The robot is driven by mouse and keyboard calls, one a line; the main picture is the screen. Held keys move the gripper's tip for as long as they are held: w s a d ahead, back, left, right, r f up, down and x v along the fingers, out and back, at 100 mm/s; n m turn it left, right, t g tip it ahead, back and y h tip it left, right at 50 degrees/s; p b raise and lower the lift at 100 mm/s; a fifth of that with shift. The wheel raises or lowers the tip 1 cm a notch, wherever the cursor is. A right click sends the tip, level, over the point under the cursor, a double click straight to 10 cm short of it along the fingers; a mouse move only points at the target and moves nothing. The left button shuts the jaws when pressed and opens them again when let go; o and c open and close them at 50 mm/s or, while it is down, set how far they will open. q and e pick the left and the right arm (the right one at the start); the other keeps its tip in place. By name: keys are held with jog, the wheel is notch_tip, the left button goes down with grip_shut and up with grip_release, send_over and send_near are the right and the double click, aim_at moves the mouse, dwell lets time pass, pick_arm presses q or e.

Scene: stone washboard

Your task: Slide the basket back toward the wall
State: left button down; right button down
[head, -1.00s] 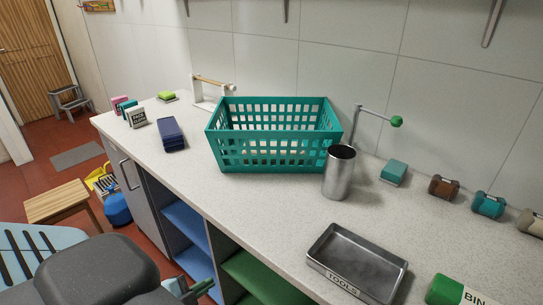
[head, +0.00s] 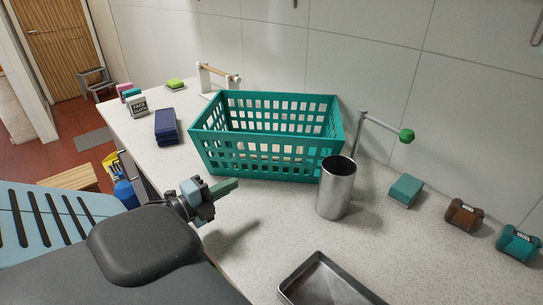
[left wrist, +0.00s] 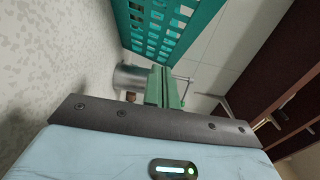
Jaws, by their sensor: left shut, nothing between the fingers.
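The teal basket (head: 262,165) stands upright on the counter, its back side near the tiled wall. It also shows at the top of the left wrist view (left wrist: 165,38). My left gripper (head: 226,187) is shut and empty. It hangs above the counter in front of the basket's left front part, and looks apart from it. In the left wrist view its green fingers (left wrist: 162,87) lie together. My right gripper is in neither view.
A metal cup (head: 336,190) stands close by the basket's right front corner. A stand with a green knob (head: 407,136) rises behind the cup. A metal tray (head: 325,285) lies at the front right. Dark blue folded cloths (head: 166,127) lie left of the basket.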

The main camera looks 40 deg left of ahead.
pick_arm(q)
send_near(271, 155)
jog(key=w+d, duration=0.3)
jog(key=shift+w+a, duration=1.15)
jog(key=shift+w, duration=0.25)
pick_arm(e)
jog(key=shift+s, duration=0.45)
